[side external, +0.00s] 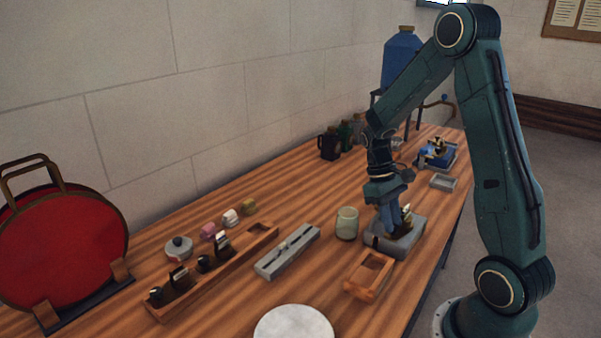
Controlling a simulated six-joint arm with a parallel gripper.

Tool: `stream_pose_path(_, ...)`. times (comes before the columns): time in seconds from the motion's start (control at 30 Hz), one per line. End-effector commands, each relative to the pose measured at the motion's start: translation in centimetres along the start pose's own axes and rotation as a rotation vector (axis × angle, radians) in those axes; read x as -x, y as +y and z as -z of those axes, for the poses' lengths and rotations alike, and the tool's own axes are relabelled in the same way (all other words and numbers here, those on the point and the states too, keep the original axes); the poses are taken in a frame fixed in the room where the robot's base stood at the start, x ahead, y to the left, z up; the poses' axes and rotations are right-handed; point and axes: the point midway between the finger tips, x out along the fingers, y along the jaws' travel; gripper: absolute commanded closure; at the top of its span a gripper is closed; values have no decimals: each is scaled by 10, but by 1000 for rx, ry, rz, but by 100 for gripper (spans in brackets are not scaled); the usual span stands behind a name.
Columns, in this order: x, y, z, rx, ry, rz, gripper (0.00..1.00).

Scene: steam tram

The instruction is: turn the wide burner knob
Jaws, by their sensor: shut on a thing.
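My gripper (396,226) points down over a grey block-shaped burner base (408,243) on the right part of the wooden table. Its fingers are closed at the top of this base, on what appears to be the wide burner knob. The knob is mostly hidden by the fingers, so its shape and turn angle cannot be told. A small pale and brown part shows beside the fingers, too small to make out.
A wooden frame tray (369,274) lies in front. A grey tray (288,250), a wooden rack (212,272) and a white disc (293,323) are farther left and front. A blue device (436,156) stands behind.

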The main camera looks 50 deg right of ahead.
Motion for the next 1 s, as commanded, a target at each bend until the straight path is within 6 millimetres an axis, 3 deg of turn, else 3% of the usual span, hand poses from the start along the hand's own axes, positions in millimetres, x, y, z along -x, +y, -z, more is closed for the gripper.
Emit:
stream_pose_path(0.5, 0, 5, -1, -379, -1, 158, 100)
stream_pose_path(1.0, 0, 5, -1, -457, 0, 190, 100)
